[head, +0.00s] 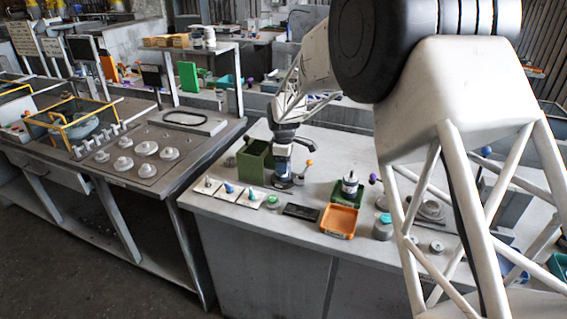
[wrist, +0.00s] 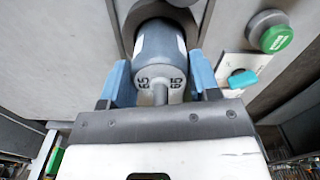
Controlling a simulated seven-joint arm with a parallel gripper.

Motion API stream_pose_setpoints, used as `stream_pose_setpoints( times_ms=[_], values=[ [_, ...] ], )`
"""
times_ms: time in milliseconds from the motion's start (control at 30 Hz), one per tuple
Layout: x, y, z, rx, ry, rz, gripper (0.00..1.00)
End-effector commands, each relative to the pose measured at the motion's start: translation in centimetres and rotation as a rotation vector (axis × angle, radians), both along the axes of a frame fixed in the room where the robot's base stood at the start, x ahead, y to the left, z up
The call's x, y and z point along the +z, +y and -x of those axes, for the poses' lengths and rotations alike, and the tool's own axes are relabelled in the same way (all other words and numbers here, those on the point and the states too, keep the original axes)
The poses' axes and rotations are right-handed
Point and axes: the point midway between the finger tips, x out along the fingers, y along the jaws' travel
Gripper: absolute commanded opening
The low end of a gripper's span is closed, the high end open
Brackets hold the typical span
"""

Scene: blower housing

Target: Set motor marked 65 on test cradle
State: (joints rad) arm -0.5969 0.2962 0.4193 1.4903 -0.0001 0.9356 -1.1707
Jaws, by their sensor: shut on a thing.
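The motor marked 65 (wrist: 158,60) is a blue-grey cylinder with a pale label and a thin shaft. In the wrist view its marked end and shaft face the camera. My gripper (wrist: 161,75) is shut on it, with one blue finger on each side. In the head view my gripper (head: 283,160) points down over the bench, right beside the green bin. A dark curved part (wrist: 122,10) shows behind the motor's far end and may be the test cradle. I cannot tell whether the motor touches it.
The open green bin (head: 255,162) stands close left of my gripper. A row of switch plates (head: 228,191) and a green button (head: 272,201) line the front edge. An orange tray (head: 338,222) and a green tray with a part (head: 347,192) lie to the right.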

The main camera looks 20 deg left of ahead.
Motion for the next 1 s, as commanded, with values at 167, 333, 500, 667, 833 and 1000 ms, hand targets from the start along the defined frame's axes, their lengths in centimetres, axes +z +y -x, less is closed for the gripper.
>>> stream_pose_setpoints(
  times_ms=[167,333,500,667,833,1000],
  values=[
    [-0.18,0.01,-0.02,0.0,-0.001,0.0,0.16],
    [-0.41,0.0,-0.01,0.0,0.0,0.0,0.16],
    [-0.44,0.01,-0.01,0.0,0.0,0.0,0.78],
    [-0.46,0.0,0.0,0.0,0.0,0.0,0.86],
    [-0.56,-0.03,0.03,0.0,0.001,0.0,0.98],
    [-0.52,-0.01,0.02,0.0,0.001,0.0,1.0]
  ],
)
